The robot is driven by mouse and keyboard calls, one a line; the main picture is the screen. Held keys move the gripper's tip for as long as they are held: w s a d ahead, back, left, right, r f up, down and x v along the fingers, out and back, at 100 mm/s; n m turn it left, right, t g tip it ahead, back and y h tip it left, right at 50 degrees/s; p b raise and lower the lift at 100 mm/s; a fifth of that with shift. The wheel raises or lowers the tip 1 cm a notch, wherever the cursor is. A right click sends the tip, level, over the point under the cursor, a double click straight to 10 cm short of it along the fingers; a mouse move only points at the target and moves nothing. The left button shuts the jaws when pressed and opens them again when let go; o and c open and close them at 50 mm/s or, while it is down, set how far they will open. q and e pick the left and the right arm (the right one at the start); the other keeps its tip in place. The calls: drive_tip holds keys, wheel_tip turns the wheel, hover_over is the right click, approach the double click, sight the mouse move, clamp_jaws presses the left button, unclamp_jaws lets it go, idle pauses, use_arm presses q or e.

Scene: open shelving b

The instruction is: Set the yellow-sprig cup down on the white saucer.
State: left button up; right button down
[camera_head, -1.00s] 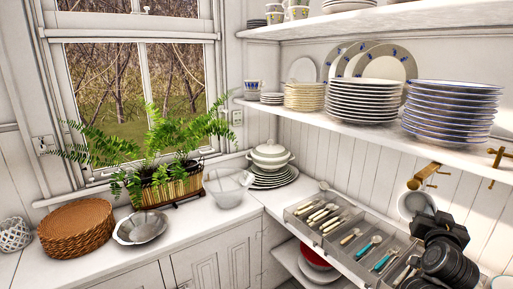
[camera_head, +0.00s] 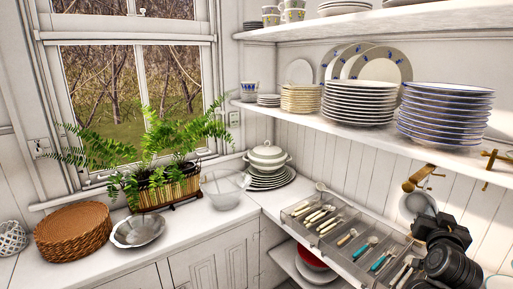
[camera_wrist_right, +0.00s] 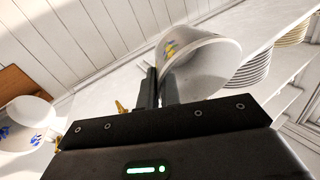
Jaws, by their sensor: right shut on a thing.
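My right gripper (camera_head: 432,220) is at the right of the head view, in front of the plank wall and above the cutlery tray. It is shut on the yellow-sprig cup (camera_wrist_right: 205,65), which is white with a yellow and blue sprig and tilted in the right wrist view. In the head view, part of a white cup (camera_head: 416,203) shows behind the gripper and looks like the same one. I cannot pick out a single white saucer with certainty. A stack of small white plates (camera_head: 269,100) stands on the shelf. My left gripper is not in view.
A cutlery tray (camera_head: 300,208) lies on the counter below the gripper. The shelf above holds blue-rimmed plates (camera_head: 446,115) and white plates (camera_head: 360,103). A wooden peg (camera_head: 418,180) juts from the wall close by. Another white cup (camera_wrist_right: 28,120) shows in the wrist view.

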drive_tip(key=shift+s+d+b, duration=0.4)
drive_tip(key=shift+s+d, duration=0.15)
drive_tip(key=shift+s, duration=0.25)
drive_tip(key=shift+s+d+b, duration=0.4)
drive_tip(key=shift+s+d, duration=0.1)
drive_tip(key=shift+s, duration=0.25)
drive_tip(key=shift+r, duration=0.1)
